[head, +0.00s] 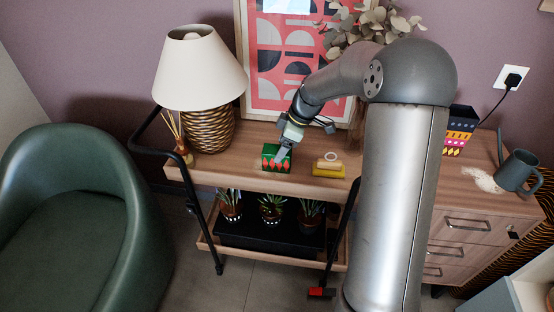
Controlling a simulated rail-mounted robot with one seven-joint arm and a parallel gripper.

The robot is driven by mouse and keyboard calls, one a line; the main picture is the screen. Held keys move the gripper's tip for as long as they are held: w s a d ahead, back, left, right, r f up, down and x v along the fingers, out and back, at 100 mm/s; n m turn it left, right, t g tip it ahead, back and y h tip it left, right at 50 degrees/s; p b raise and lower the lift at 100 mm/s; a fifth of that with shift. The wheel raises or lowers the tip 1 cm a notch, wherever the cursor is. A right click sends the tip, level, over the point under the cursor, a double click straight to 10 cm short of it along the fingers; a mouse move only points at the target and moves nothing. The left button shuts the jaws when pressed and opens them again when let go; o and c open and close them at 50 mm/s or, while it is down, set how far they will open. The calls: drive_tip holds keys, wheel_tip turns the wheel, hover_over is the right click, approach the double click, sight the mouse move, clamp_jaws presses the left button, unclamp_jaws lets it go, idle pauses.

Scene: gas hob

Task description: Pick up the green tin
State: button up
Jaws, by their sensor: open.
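The green tin (268,165) has red diamond shapes on its front and stands on the wooden top of the trolley (225,172). My gripper (281,156) points down at the tin and overlaps its upper right part in the head view. The gripper is open. Its fingertips are small here, and I cannot tell whether they touch the tin or sit just in front of or above it. Part of the tin's top is hidden behind the gripper.
A yellow item (328,170) lies right of the tin. A lamp (204,80) with a woven base and a reed diffuser (181,150) stand to the left. A framed picture (283,95) leans behind. A green armchair (75,220) is at the left, a grey watering can (517,171) far right.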

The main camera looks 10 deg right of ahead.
sight(278, 149)
drive_tip(key=x, duration=0.5)
drive_tip(key=shift+a+b, duration=0.15)
drive_tip(key=shift+b, duration=0.2)
drive_tip(key=c, duration=1.1)
